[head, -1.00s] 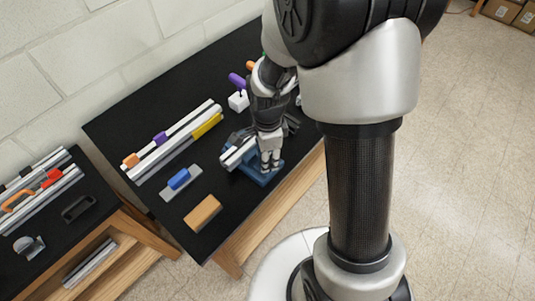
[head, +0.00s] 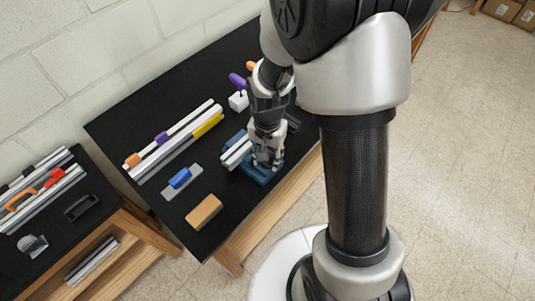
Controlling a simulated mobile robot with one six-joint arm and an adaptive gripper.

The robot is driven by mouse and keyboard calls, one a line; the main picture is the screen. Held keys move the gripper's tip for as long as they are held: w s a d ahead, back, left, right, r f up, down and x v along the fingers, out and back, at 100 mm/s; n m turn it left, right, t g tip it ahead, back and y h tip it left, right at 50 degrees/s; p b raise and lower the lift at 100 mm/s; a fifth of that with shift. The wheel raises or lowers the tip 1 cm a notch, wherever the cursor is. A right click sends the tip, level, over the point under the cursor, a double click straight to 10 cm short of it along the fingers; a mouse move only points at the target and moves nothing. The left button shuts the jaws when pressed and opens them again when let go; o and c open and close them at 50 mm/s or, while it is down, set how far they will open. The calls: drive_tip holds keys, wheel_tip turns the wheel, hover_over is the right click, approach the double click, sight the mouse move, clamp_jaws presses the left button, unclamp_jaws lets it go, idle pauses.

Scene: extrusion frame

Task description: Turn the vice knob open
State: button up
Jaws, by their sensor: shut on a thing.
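The blue vice (head: 263,178) sits on the black table near its front edge. A light grey extrusion piece (head: 236,153) lies across its jaws. My gripper (head: 268,162) points down over the right part of the vice, fingers close together. The vice knob is hidden behind the fingers, and the gripper appears shut on it.
A blue-handled block on a grey plate (head: 181,180) and an orange-tan block (head: 203,211) lie left of the vice on the black table (head: 150,210). White rails (head: 174,144) with coloured pieces lie behind. A white block with a purple handle (head: 239,99) stands farther back.

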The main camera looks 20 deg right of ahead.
drive_tip(key=n, duration=0.5)
drive_tip(key=shift+n, duration=0.3)
drive_tip(key=n, duration=0.5)
drive_tip(key=shift+n+p, duration=0.3)
drive_tip(key=shift+p, duration=0.1)
drive_tip(key=n, duration=1)
drive_tip(key=shift+n, duration=0.4)
drive_tip(key=o, duration=1.1)
drive_tip(key=shift+c, duration=0.2)
